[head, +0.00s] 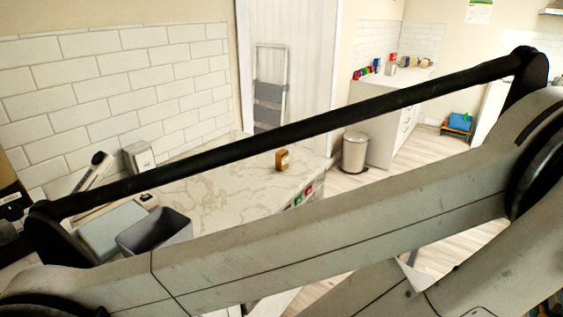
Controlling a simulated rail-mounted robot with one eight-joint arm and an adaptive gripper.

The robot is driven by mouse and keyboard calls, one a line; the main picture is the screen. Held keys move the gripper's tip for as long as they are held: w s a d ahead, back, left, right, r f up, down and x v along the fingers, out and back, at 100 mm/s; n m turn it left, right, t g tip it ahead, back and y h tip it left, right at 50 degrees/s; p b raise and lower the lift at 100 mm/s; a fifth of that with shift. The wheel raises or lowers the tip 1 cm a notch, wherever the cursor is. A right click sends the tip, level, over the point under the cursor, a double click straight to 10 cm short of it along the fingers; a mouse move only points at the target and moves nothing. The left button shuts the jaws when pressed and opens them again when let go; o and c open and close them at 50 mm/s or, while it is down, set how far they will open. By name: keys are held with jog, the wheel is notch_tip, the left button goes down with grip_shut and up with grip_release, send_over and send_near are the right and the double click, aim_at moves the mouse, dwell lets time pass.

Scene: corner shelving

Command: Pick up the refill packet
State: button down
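A small amber-brown item with a pale label (282,160) stands upright on the marble-patterned counter (228,185), near its far right end. It may be the refill packet, but it is too small here to tell. Nothing touches it. My arm crosses the whole picture in front of the counter and hides its near side. My gripper is not in view.
A dark grey open bin (154,230), a grey box (113,229) and a small white-grey device (139,158) occupy the counter's left. The middle of the counter is clear. A pedal bin (355,153) stands on the floor beyond, beside another counter (398,118).

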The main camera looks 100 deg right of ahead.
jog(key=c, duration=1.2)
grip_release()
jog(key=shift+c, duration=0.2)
